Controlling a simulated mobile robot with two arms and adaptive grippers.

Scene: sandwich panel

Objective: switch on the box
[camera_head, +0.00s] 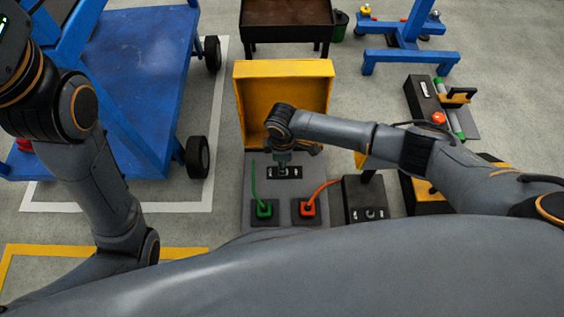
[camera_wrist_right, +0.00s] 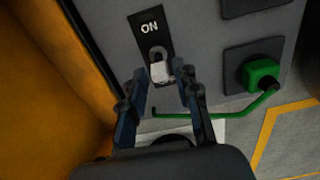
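The box stands open, with a yellow lid (camera_head: 290,70) raised at the back and a grey panel (camera_head: 254,160) in front. On the panel is a black switch plate (camera_head: 293,173). In the right wrist view the plate (camera_wrist_right: 143,20) reads "ON", with a pale, metallic switch lever (camera_wrist_right: 160,70) below the lettering. My right gripper (camera_head: 283,160) is over the plate. In the wrist view its fingers (camera_wrist_right: 160,76) are open, one on each side of the lever; I cannot tell whether they touch it. My left arm is at the left; its gripper is out of view.
A green plug (camera_head: 264,210) and an orange plug (camera_head: 306,208) with cables sit at the panel's front. The green plug also shows in the wrist view (camera_wrist_right: 262,73). A dark box (camera_head: 364,198) stands to the right, and a blue cart (camera_head: 140,60) to the left.

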